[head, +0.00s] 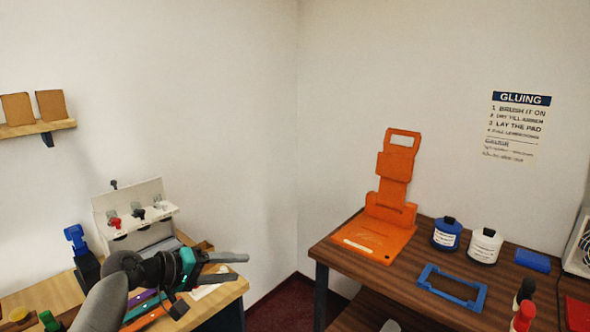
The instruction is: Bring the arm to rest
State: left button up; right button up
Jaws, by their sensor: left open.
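My left arm comes in from the lower left, and its dark gripper with teal parts (242,267) is over the right end of the light wooden counter (225,296). Its two grey fingers are apart and point right, with nothing seen between them. The gripper hides part of the counter and of the strips lying there. My right gripper is not in view.
A white rack (130,198) with small knobs stands behind the gripper, beside a blue-topped tool (76,238). Right of a floor gap, a dark wooden table (350,262) bears an orange stand (395,180), a blue jar (446,235), a white jar (485,246) and a blue frame (435,287).

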pick_arm(q)
jog(key=w+a+r+m+t+y, duration=0.2)
jog(key=w+a+t+y, duration=0.5)
jog(key=a, duration=0.4)
jog(key=w+a+r+m+t+y, duration=0.2)
jog(key=a+r+m+t+y, duration=0.25)
jog(key=r, duration=0.35)
jog(key=s+d+f+g+b, duration=0.1)
jog(key=s+f+g, duration=0.35)
jog(key=f, duration=1.05)
jog(key=s+d+f+g+b, duration=0.1)
jog(key=s+f+g+b, duration=0.1)
jog(key=s+f, duration=0.95)
jog(key=s+d+f+g+b, duration=0.1)
jog(key=s+d+f+g, duration=0.15)
jog(key=f, duration=1.55)
jog(key=s+d+f+g+b, duration=0.2)
jog(key=s+f+g, duration=0.3)
jog(key=s+f, duration=1.3)
jog(key=s+d+f+g, duration=0.2)
jog(key=s+f, duration=0.1)
jog(key=s, duration=1)
jog(key=s+d+f+g+h+b, duration=0.1)
jog(key=s+f+g, duration=0.1)
jog(key=s, duration=1.1)
jog(key=shift+s+d+f+m+g+b, duration=0.2)
jog(key=shift+d+f+m+g+b, duration=0.15)
jog(key=shift+d+f, duration=0.1)
